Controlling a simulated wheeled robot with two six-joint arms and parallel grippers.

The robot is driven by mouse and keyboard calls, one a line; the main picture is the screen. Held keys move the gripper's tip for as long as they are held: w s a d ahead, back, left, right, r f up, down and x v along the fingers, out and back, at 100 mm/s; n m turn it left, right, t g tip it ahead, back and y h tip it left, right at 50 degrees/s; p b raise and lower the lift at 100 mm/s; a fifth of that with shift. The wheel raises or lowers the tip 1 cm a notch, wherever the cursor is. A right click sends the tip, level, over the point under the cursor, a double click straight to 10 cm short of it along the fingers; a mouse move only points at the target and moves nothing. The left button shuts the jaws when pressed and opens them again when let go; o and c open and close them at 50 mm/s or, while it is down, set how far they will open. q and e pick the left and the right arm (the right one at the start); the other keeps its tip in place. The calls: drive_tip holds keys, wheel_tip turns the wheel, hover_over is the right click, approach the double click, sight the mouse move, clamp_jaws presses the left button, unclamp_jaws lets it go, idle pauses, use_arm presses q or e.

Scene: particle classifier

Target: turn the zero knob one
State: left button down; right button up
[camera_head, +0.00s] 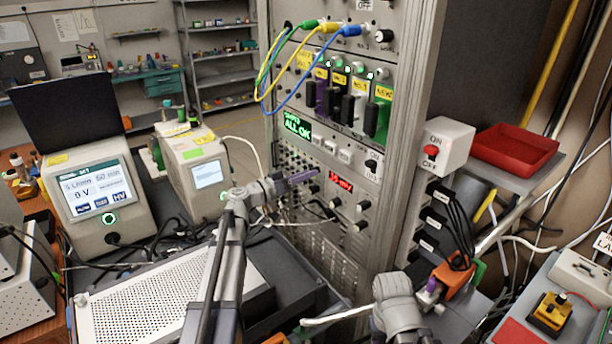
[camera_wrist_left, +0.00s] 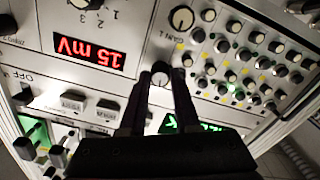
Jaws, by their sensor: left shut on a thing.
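The tall rack (camera_head: 385,195) carries a panel of small knobs, with a red mV display (camera_head: 338,182) that also shows upside down in the left wrist view (camera_wrist_left: 88,52). My left gripper (camera_head: 308,176) reaches to this panel, left of the display. In the left wrist view its fingertips (camera_wrist_left: 161,76) are shut around a small round knob (camera_wrist_left: 160,70), taken as the zero knob; its label is not readable. The fingers hide part of the knob. My right gripper (camera_head: 428,296) is low at the right, near an orange block; its jaws are not clear.
Several other knobs, including a larger one marked GAIN (camera_wrist_left: 182,18), sit close by. A green display (camera_head: 297,125) reads ALL OK. Cables (camera_head: 290,65) hang above. A red tray (camera_head: 515,148) and a switch box (camera_head: 442,147) stand to the right.

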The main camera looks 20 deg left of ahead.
use_arm(q)
drive_tip(key=n, duration=1.2)
drive_tip(key=shift+n, duration=0.3)
idle(0.5)
drive_tip(key=c, duration=0.6)
unclamp_jaws()
drive_tip(key=shift+v, duration=3.9)
